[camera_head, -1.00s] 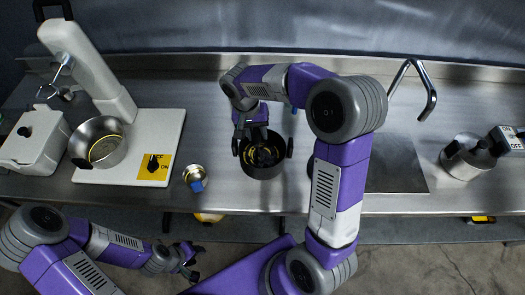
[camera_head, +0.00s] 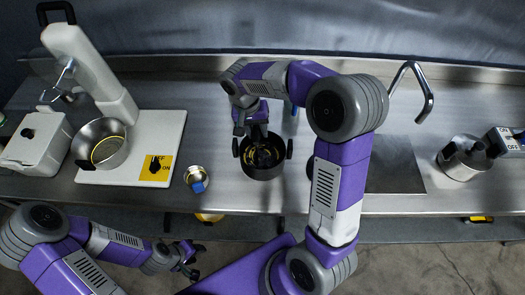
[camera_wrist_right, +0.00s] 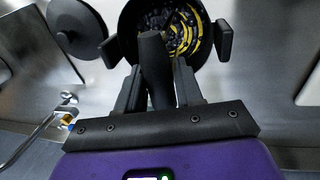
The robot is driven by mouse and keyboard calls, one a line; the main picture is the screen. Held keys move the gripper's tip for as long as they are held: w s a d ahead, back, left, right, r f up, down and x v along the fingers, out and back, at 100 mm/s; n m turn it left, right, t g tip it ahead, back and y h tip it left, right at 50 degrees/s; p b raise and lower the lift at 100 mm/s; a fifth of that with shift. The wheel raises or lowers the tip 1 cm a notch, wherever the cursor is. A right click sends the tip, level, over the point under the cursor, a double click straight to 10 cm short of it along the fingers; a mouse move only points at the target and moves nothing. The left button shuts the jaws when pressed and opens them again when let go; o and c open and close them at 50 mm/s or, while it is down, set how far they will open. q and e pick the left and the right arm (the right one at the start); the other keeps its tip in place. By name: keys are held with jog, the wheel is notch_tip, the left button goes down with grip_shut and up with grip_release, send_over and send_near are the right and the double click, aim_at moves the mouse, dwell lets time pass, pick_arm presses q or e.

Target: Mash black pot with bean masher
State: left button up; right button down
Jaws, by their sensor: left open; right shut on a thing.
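The black pot (camera_head: 263,175) with two side handles stands on the steel counter, below my right gripper (camera_head: 258,134). In the right wrist view the pot (camera_wrist_right: 223,40) shows dark beans and curved yellow streaks inside. My right gripper (camera_wrist_right: 157,88) is shut on the black handle of the bean masher (camera_wrist_right: 153,58), which points toward the pot. The masher's head is hidden, so I cannot tell how deep it sits. My left gripper (camera_head: 190,261) is open and empty, in front of the counter's edge at the lower left.
A white stand mixer (camera_head: 90,75) with a steel bowl (camera_head: 88,130) is at the left, beside a white lidded box (camera_head: 25,150). A small metal cup (camera_head: 196,174) is left of the pot. A black lid (camera_wrist_right: 78,28) lies near it. A kettle (camera_head: 462,165) stands at right.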

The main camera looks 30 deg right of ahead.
jog(key=shift+s, duration=0.1)
jog(key=shift+s+d+b, duration=0.4)
jog(key=shift+s+d, duration=0.55)
jog(key=shift+s, duration=0.25)
jog(key=shift+f, duration=0.15)
jog(key=shift+f+b, duration=0.85)
jog(key=shift+f, duration=0.05)
notch_tip(320, 180, up, 2)
jog(key=shift+r+p, duration=0.1)
jog(key=shift+p, duration=0.8)
